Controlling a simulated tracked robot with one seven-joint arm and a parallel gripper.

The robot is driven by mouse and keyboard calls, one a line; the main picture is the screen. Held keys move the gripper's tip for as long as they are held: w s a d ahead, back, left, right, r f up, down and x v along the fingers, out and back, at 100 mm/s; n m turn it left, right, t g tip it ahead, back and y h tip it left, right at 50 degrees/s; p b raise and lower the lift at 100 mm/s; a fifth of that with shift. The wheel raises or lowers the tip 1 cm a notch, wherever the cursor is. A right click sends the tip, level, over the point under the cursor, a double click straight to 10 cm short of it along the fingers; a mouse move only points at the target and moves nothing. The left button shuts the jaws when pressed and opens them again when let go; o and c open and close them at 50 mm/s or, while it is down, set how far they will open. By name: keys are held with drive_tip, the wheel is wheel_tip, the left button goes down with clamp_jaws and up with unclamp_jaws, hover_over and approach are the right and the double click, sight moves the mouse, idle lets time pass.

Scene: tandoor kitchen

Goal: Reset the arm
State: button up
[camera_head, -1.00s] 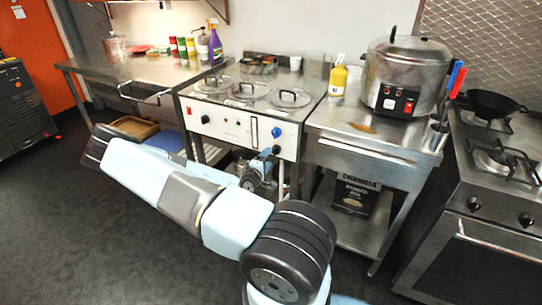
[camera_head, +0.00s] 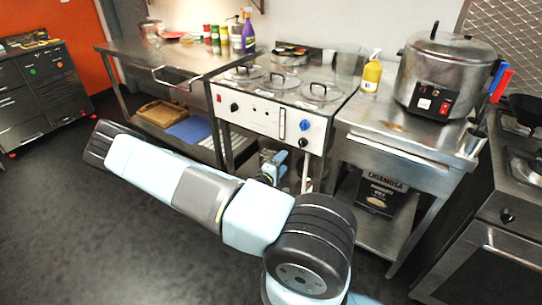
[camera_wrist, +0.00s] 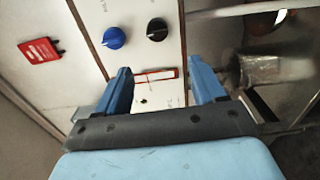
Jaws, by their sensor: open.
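My gripper (camera_wrist: 158,88) is open in the wrist view, with two blue fingers apart and nothing between them. Beyond the fingers is the white front panel of the cooking unit (camera_wrist: 150,45), with a blue knob (camera_wrist: 114,38), a black knob (camera_wrist: 157,29) and a red-framed label. In the head view my arm is folded across the foreground, and part of it with the gripper (camera_head: 270,168) shows small below the unit's front panel (camera_head: 262,117). The exact gap between fingers and panel cannot be told.
A steel table (camera_head: 385,143) with a large cooker (camera_head: 440,75) and a yellow bottle (camera_head: 371,74) stands right of the unit. A stove (camera_head: 490,235) is at far right. A steel counter (camera_head: 180,58) stands at left. The dark floor (camera_head: 55,205) at left is open.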

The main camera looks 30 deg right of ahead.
drive_tip(key=w+a+r+m+g+y, duration=0.1)
drive_tip(key=w+a+m+y, duration=0.2)
drive_tip(key=a+y, duration=0.25)
drive_tip(key=w+a+r+m+g+y, duration=0.2)
drive_tip(key=a+m+y, duration=0.15)
drive_tip(key=a, duration=0.35)
drive_tip(key=a+r+t+y, duration=0.1)
drive_tip(key=a+r+y, duration=0.2)
drive_tip(key=a+r, duration=0.4)
drive_tip(key=a+r+y, duration=0.4)
drive_tip(key=r, duration=0.5)
drive_tip(key=s+a+r+n+y, duration=0.1)
drive_tip(key=s+a+r, duration=0.1)
drive_tip(key=s+r, duration=0.45)
drive_tip(key=s+a+r+y, duration=0.1)
drive_tip(key=s+a+r, duration=0.15)
drive_tip(key=r, duration=0.65)
drive_tip(key=s+r, duration=0.5)
drive_tip(key=s, duration=0.3)
drive_tip(key=s+d+r+h, duration=0.1)
drive_tip(key=s+r, duration=0.3)
drive_tip(key=s, duration=0.5)
drive_tip(key=shift+s+d+r+n+t, duration=0.15)
drive_tip(key=shift+d+r+n+t, duration=0.05)
drive_tip(key=shift+r+n+t, duration=0.15)
